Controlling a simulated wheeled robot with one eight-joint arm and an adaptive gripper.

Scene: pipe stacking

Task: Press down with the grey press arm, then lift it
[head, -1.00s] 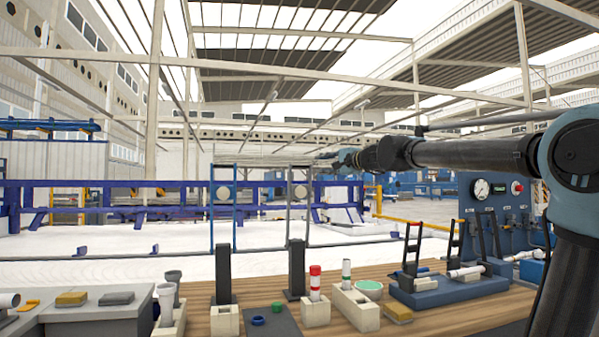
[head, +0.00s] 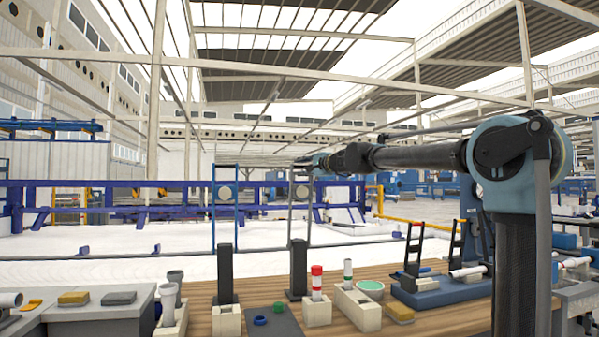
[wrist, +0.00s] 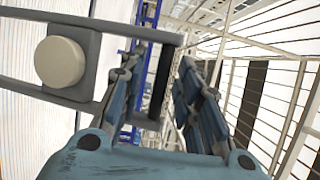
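The grey press arm (head: 291,228) stands upright on a black post (head: 298,268), with a round cream disc (head: 301,192) near its top. My gripper (head: 303,163) is at the top of this arm in the head view, small and partly blended with it. In the wrist view the grey arm's frame (wrist: 100,22) and cream disc (wrist: 60,62) are close on the left. Its dark end bar (wrist: 160,85) appears between my two separated fingers (wrist: 163,85). I cannot tell whether they touch it.
A similar blue press arm (head: 236,215) stands upright to the left on its own black post (head: 224,273). Blue fixtures (head: 428,291) stand right.

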